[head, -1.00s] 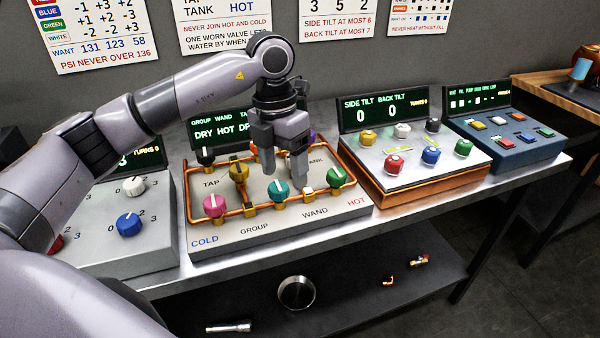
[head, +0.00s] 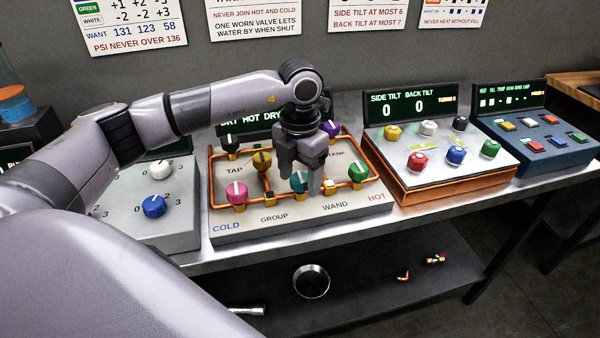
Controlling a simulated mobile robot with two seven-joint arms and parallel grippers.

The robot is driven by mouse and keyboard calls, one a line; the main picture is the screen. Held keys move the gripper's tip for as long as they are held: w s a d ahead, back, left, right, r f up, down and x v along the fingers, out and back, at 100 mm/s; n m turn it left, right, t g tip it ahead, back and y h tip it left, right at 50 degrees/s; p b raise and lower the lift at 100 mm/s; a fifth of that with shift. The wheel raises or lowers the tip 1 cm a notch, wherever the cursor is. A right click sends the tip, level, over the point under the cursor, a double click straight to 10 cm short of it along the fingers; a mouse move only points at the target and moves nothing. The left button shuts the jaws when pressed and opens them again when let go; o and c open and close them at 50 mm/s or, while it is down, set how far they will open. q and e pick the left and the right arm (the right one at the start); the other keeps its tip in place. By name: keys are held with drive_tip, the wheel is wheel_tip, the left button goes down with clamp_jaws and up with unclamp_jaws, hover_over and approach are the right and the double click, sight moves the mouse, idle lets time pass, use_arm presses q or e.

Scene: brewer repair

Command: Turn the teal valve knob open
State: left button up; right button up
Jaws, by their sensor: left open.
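The teal valve knob (head: 298,182) sits on the front row of the grey valve panel (head: 345,208), above the GROUP and WAND labels. It has a pale pointer mark, partly covered, so its setting is hard to read. My left gripper (head: 301,181) points down at the knob, open, with one finger at its upper left and the other at its right. I cannot tell whether a finger touches it. My right gripper is not in view.
Copper pipes (head: 213,183) frame the panel. A tilt panel (head: 440,180) stands to the right, and a panel with a blue knob (head: 153,206) to the left.

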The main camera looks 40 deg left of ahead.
use_arm(q)
drive_tip(key=c, duration=1.1)
drive_tip(key=shift+o, duration=0.2)
drive_tip(key=shift+m, duration=0.3)
drive_tip(key=m+b, duration=0.1)
drive_tip(key=m, duration=0.1)
drive_tip(key=shift+f+m+b, duration=0.1)
drive_tip(key=shift+m+b, duration=0.2)
drive_tip(key=shift+b, duration=0.1)
drive_tip(key=m+b, duration=0.2)
drive_tip(key=m, duration=0.3)
drive_tip(key=m+b, duration=0.1)
drive_tip(key=m, duration=0.4)
drive_tip(key=m+b, duration=0.1)
drive_tip(key=m, duration=0.3)
drive_tip(key=shift+m, duration=0.3)
drive_tip(key=shift+r, duration=0.2)
